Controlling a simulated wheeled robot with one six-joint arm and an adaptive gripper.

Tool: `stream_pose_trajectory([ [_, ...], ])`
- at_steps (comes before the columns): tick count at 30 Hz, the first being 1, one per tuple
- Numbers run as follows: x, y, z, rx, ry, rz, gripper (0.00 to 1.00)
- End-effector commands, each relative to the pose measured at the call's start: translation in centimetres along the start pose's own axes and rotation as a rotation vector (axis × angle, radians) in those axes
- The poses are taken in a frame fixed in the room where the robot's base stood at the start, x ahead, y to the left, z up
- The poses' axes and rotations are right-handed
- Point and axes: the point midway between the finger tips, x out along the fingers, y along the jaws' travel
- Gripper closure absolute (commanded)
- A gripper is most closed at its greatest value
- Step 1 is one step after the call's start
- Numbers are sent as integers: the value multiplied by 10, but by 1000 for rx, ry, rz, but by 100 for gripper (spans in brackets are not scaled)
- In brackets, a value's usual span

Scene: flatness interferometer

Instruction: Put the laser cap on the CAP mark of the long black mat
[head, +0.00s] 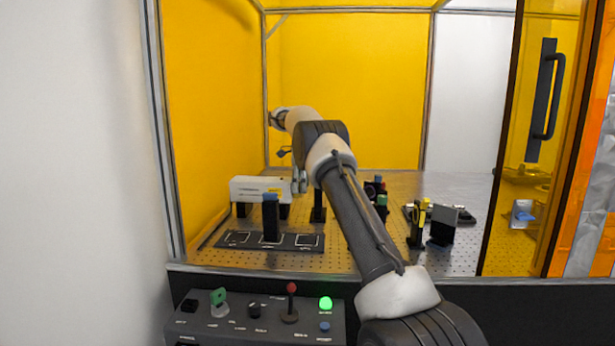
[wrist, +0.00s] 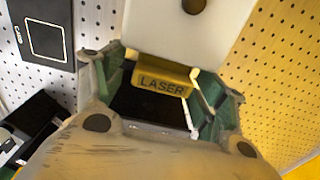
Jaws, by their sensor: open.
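A yellow piece marked LASER (wrist: 163,82) shows between my gripper's fingers in the wrist view, against a white housing. I take it to be the laser cap or its label. My gripper (wrist: 160,95) is open, with one green-lined finger on each side of this piece; contact is not clear. A dark surface shows below it. The long black mat (head: 228,242) lies at the front left of the perforated table in the head view, with white outlined squares. Part of it shows at the upper left of the wrist view (wrist: 62,60).
The white laser housing (head: 255,187) stands behind the mat. A dark upright block with a blue top (head: 270,218) stands at the mat's middle. Several small optics mounts (head: 417,225) stand to the right. A control box (head: 235,325) is in front. Yellow walls enclose the table.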

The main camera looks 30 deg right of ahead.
Motion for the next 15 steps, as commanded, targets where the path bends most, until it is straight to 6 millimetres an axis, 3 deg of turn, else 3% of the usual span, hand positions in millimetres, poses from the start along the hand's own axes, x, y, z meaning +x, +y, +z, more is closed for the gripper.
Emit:
stream_pose_trajectory([
  [11, 10, -3, 8, 0, 0, -1, 29],
  [12, 10, -3, 8, 0, 0, -1, 30],
  [15, 10, -3, 8, 0, 0, -1, 49],
])
